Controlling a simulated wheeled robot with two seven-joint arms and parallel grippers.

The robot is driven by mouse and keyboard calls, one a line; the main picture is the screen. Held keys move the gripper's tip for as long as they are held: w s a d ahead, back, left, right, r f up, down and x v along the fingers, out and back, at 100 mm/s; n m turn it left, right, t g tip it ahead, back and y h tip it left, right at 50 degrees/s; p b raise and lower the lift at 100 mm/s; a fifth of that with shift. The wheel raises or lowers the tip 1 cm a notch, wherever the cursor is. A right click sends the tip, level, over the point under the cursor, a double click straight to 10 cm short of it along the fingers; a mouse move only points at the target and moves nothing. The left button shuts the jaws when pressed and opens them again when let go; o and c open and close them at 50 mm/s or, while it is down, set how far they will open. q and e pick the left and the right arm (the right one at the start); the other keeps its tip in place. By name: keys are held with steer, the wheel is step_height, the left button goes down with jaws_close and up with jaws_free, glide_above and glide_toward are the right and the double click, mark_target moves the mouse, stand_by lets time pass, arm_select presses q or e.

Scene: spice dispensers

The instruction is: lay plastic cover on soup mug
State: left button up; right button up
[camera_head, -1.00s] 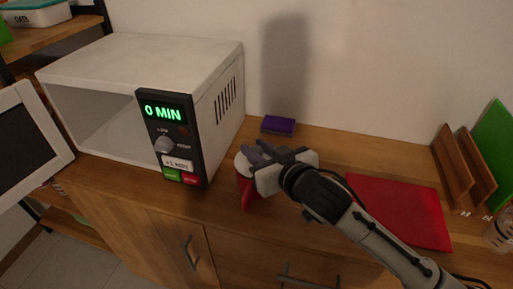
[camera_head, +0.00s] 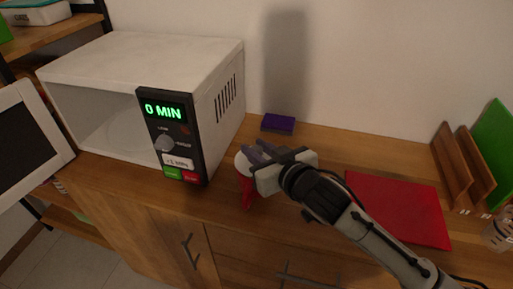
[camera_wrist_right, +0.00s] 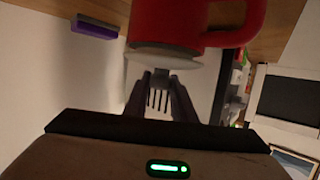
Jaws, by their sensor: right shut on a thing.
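The red soup mug (camera_head: 247,193) stands on the wooden counter just right of the microwave, largely hidden by my right gripper. The pale plastic cover (camera_head: 241,162) shows at its top, beside the fingers. My right gripper (camera_head: 258,153) reaches in from the right at the cover's height and is shut on the cover. In the right wrist view the mug (camera_wrist_right: 180,22) appears upside down, with its handle to the right. There the cover (camera_wrist_right: 164,53) lies across the mug's mouth, at the tips of my fingers (camera_wrist_right: 159,78). Whether it sits fully flat is hard to tell. My left gripper is out of view.
A white microwave (camera_head: 215,70) with its door open stands at the left, close to the mug. A purple sponge (camera_head: 278,123) lies behind my gripper. A red mat (camera_head: 400,208) lies to the right, before wooden boards (camera_head: 453,172) in a rack.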

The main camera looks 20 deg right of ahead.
steer(key=shift+f, duration=0.3)
stand_by(0.5)
steer(key=o, duration=1.1)
steer(key=shift+o, duration=0.2)
steer(key=v, duration=1)
steer(key=shift+s, duration=0.1)
